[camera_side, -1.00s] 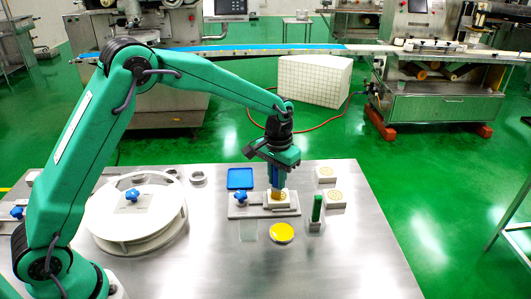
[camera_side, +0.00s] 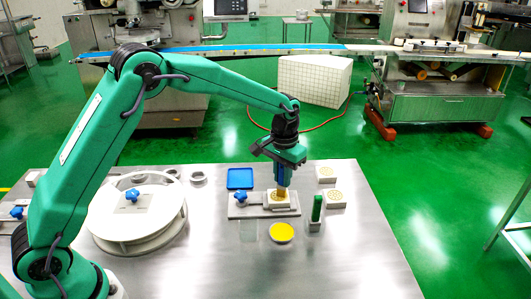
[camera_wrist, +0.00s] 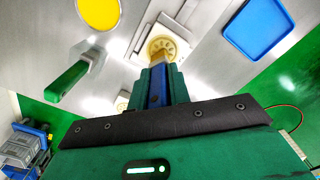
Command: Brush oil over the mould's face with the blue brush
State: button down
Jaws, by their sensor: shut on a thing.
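My gripper (camera_side: 280,174) is shut on the blue brush, whose blue handle (camera_wrist: 155,92) shows between the jaws in the wrist view. The brush points down, and its tan bristles (camera_side: 281,190) are at the mould. The mould (camera_side: 277,201) is a pale block with a round patterned face (camera_wrist: 168,46), seated on a grey plate with a blue knob (camera_side: 241,195). The bristle tip overlaps the face in both views; I cannot tell how firmly it touches. A yellow dish (camera_side: 282,233), perhaps the oil, stands in front of the mould; it also shows in the wrist view (camera_wrist: 99,13).
Two pale patterned blocks (camera_side: 326,174) (camera_side: 336,198) sit farther right. A blue tray (camera_side: 241,178) lies behind the plate. A large white round drum (camera_side: 135,215) stands left. The table's front right is clear.

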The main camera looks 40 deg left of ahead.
jog(key=shift+s+a, duration=1.6)
jog(key=shift+w+a, duration=0.2)
jog(key=shift+w, duration=0.15)
jog(key=shift+w+d, duration=0.1)
jog(key=shift+w, duration=0.15)
jog(key=shift+w+d, duration=2.25)
jog(key=shift+d, duration=0.05)
notch_tip(320, 180, up, 8)
jog(key=shift+s+a+r, duration=0.1)
jog(key=shift+s, duration=0.05)
jog(key=s+a, duration=0.3)
jog(key=s, duration=0.3)
jog(key=shift+a, duration=0.2)
